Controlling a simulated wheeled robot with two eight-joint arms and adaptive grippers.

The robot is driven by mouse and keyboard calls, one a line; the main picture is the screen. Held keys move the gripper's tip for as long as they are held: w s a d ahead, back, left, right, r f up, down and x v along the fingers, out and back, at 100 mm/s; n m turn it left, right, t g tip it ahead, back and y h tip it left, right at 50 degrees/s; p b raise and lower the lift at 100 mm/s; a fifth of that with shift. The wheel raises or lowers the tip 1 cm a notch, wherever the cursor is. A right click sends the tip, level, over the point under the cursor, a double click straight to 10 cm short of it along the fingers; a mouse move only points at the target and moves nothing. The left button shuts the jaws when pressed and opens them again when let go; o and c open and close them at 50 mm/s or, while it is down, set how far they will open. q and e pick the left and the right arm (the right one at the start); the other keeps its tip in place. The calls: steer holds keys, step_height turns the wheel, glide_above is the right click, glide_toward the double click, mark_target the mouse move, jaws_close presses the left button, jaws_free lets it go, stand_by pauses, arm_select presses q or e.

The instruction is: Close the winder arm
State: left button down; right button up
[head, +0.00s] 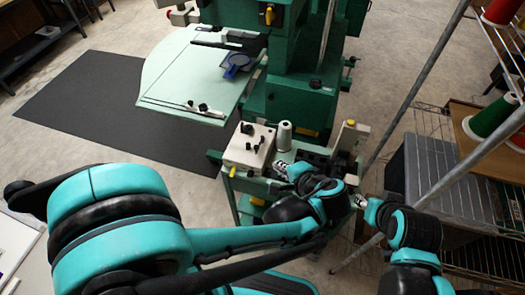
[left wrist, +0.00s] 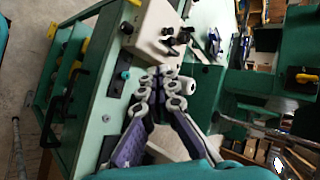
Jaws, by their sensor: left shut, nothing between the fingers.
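A cream winder box (head: 250,146) with black knobs sits on a green cart top; it also shows in the left wrist view (left wrist: 152,28). A white thread cone (head: 284,136) stands beside the box. Black winder parts (head: 312,155) lie right of the cone, partly hidden by my left wrist; I cannot tell which is the winder arm. My left gripper (head: 281,168) is over the cart's front part, fingers shut and empty. In the left wrist view its fingertips (left wrist: 160,72) meet just below the box. My right gripper (head: 360,201) is right of the cart, small and partly hidden.
A green machine with a pale table (head: 190,75) stands behind the cart. A cream upright block (head: 352,135) is at the cart's right. Metal poles and a rack with red and green thread cones (head: 492,117) are at the right. Floor is free at the left.

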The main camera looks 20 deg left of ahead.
arm_select(q)
steer(key=b, duration=0.4)
glide_toward(256, 150)
step_height(256, 150, down, 4)
steer(key=w, duration=0.1)
steer(key=shift+w+a+b, duration=0.4)
steer(key=shift+w+a, duration=0.75)
steer(key=shift+w, duration=0.1)
steer(key=shift+w+a, duration=0.2)
steer(key=shift+w, duration=0.05)
steer(key=shift+a, duration=0.15)
steer(key=shift+s+a+m+h, duration=0.1)
steer(key=shift+a+m+h, duration=0.2)
steer(key=shift+m, duration=0.1)
steer(key=shift+a+t, duration=0.15)
steer(key=shift+t, duration=0.15)
